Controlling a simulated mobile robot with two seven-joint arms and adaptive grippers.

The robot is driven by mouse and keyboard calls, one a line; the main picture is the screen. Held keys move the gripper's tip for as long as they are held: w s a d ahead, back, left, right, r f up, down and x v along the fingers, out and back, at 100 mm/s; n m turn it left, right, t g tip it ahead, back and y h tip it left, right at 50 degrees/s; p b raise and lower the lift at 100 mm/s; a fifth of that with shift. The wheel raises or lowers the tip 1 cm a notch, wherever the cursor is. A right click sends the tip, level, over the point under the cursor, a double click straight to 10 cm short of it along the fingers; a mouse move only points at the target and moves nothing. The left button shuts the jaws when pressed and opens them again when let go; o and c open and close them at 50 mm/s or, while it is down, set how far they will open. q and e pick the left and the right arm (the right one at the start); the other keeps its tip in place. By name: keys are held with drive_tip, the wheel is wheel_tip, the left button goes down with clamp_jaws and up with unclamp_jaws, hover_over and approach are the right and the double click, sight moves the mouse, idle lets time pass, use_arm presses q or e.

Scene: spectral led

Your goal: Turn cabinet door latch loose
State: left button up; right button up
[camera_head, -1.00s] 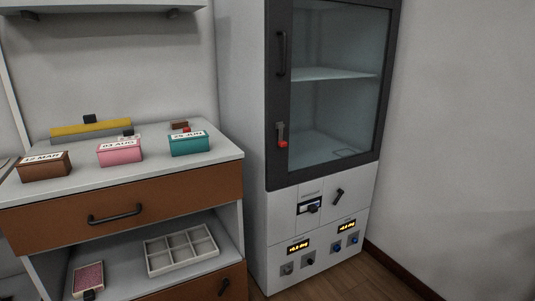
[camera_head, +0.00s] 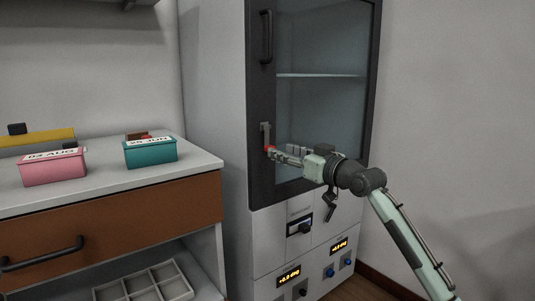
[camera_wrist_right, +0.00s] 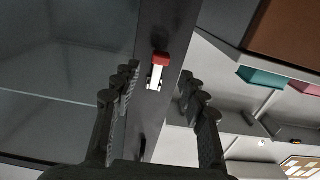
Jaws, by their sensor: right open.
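The cabinet door latch (camera_head: 265,134) is a small grey lever with a red tip on the dark door frame, below the vertical door handle (camera_head: 266,36). It hangs upright with the red tip at the bottom. My right gripper (camera_head: 277,153) reaches in from the right, its fingertips at the red tip. In the right wrist view the latch (camera_wrist_right: 157,74) shows red and white between the two spread fingers of the right gripper (camera_wrist_right: 160,80), with a gap on each side. The glass cabinet door (camera_head: 318,110) looks closed. My left gripper is out of view.
Left of the cabinet, a white counter (camera_head: 205,166) holds a pink box (camera_head: 53,172) and a teal box (camera_head: 150,155). A control panel with knobs (camera_head: 305,229) lies below the door. The wall on the right (camera_head: 460,120) is bare.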

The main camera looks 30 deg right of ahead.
sight(269, 139)
drive_tip(key=w, duration=0.5)
drive_tip(key=shift+a+f, duration=0.1)
drive_tip(key=shift+a, duration=0.1)
clamp_jaws()
